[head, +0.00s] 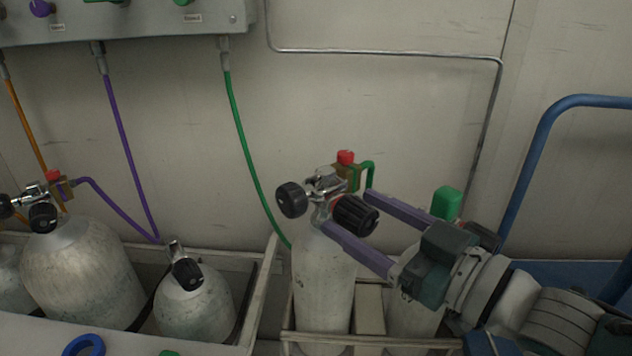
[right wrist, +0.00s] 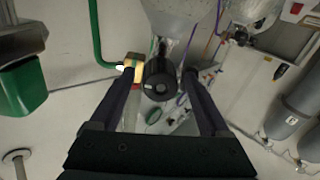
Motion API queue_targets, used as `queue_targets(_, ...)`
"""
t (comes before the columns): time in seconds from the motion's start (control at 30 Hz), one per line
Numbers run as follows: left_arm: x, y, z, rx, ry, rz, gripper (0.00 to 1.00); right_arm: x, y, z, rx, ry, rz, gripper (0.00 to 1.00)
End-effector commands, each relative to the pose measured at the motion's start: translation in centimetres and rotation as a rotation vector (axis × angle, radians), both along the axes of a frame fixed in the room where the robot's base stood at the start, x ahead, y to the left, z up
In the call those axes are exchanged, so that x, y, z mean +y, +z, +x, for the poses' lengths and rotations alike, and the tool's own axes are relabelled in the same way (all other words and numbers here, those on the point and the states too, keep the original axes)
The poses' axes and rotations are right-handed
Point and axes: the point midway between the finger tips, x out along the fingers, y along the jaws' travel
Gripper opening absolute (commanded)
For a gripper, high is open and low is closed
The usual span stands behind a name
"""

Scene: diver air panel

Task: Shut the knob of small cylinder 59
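A narrow pale cylinder (head: 322,285) stands upright in a crate right of centre; I cannot read a number on it. Its valve has a black knob (head: 292,200) on the left and a ribbed black knob (head: 358,214) on the right. My right gripper (head: 348,211) has its purple fingers on either side of the right knob. In the right wrist view the knob (right wrist: 160,82) sits between the dark fingertips (right wrist: 162,74), with gaps visible on both sides. My left gripper is not in view.
A brass fitting with a red top (head: 346,157) and green hose sits close behind the valve. A green-capped cylinder (head: 447,203) stands beside my right gripper. Other cylinders (head: 82,270) stand left in a crate. A blue rail (head: 540,130) rises at right.

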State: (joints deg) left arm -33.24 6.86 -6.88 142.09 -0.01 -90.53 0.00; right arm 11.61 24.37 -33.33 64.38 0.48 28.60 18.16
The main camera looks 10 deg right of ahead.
Motion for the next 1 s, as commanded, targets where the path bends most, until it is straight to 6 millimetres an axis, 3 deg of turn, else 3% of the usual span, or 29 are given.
queue_targets(0.33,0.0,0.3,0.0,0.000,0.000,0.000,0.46,-0.5,0.0,-0.6,0.002,-0.001,-0.002,0.81)
queue_targets(0.7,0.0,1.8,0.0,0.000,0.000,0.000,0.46,-4.0,0.1,-6.7,0.004,0.000,-0.003,0.81)
queue_targets(1.0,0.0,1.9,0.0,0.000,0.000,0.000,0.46,-5.2,0.1,-8.5,-0.001,0.000,-0.001,0.81)
